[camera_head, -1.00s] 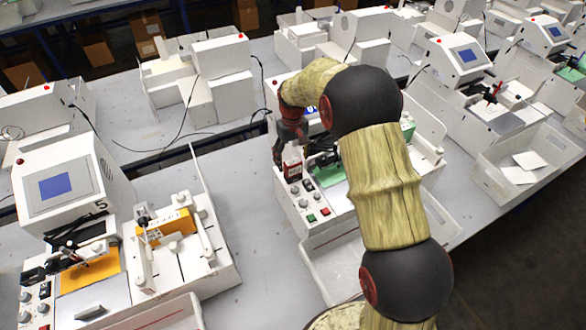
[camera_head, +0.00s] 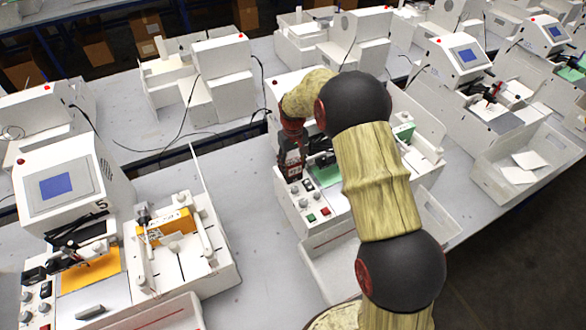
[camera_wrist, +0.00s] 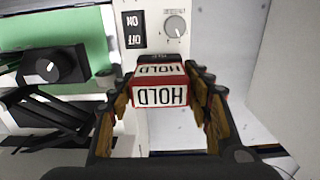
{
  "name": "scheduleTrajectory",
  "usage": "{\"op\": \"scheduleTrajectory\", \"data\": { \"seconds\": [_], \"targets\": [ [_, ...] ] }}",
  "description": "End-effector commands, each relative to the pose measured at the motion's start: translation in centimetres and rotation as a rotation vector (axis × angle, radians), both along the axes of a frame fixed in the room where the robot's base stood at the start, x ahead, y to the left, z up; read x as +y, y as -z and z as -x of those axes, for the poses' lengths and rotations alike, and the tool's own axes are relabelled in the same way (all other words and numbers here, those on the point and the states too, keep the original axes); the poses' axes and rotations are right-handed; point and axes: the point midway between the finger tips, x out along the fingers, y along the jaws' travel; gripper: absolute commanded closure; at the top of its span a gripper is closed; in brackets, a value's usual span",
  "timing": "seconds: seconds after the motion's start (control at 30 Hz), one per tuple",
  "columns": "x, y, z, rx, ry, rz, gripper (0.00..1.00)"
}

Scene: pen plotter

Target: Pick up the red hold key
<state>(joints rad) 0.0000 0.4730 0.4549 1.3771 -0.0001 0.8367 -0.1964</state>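The red hold key (camera_wrist: 160,92) is a red block with white faces marked HOLD, seen upside down in the middle of the wrist view. My gripper (camera_wrist: 160,80) has one finger on each side of it, very close to its sides. I cannot tell whether the fingers touch or press on it. In the camera_head view my gripper (camera_head: 291,158) is down at the back left of the plotter's control panel (camera_head: 297,207) and mostly hides the key.
An ON/OFF switch (camera_wrist: 134,30) and a grey knob (camera_wrist: 175,26) lie beyond the key. A black knob (camera_wrist: 52,66) stands over the green sheet (camera_wrist: 90,30) at left. A white bin (camera_head: 335,265) sits in front of the panel. Another plotter (camera_head: 62,180) stands at left.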

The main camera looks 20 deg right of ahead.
Motion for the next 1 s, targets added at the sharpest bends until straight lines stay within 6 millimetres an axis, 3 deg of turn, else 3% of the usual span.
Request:
{"op": "scheduleTrajectory", "data": {
  "seconds": [0.4,0.77,1.0],
  "targets": [
    [0.0,0.0,0.0,0.0,0.0,0.0,0.76],
    [0.0,-0.6,-0.1,-0.002,0.0,0.0,0.76],
    [0.0,-3.4,0.0,-0.003,0.0,0.0,0.76]
  ]
}}
